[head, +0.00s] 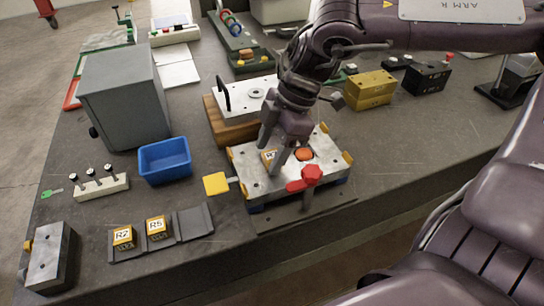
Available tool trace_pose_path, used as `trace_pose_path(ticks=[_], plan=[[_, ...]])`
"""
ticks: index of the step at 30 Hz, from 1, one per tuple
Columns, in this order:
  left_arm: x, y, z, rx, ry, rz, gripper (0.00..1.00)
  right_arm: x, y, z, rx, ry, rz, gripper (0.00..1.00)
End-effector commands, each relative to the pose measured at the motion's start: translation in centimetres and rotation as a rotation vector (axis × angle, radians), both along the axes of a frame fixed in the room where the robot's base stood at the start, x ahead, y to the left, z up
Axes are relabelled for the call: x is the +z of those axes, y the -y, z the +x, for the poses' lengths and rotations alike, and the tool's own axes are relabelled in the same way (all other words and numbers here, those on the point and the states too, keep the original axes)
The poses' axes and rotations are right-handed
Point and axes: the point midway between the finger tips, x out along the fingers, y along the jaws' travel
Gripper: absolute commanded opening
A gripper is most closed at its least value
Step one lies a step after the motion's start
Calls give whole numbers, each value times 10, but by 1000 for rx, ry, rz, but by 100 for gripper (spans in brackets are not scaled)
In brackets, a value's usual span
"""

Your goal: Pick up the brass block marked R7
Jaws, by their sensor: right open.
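A brass block with a white label (268,157), which looks like R7 but is partly covered, sits in the silver mould base (325,168). My right gripper (269,155) reaches down over this base. Its jaws are open, one finger on either side of the block as seen here. I cannot tell whether the fingers touch it. Two more labelled brass blocks sit in the dark tray at front left: one reads like R2 (123,237), the other R5 (157,227). My left gripper is out of view.
A red knob (312,174) stands at the base's front, and a yellow tab (216,184) at its left. The dark tray (195,223) has an empty right part. A blue bin (165,160) and grey cabinet (125,95) stand left. Another plate on wood (235,132) lies behind.

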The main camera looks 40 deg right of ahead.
Motion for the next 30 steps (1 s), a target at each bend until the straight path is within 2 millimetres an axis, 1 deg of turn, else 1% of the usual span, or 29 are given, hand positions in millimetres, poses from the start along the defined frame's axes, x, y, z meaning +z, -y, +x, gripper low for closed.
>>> trace_pose_path(ticks=[3,8,9,21,22,30], plan=[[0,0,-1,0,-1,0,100,-5,-2,0,0,-1,0,56],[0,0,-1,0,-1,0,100,-5,-2,0,0,0,0,56],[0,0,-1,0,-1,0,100,-5,-2,0,0,0,0,54],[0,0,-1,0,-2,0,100,-4,-2,0,0,0,0,1],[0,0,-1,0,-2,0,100,-4,-2,1,0,2,0,0],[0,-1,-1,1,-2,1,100,-2,-2,1,0,2,0,0]])
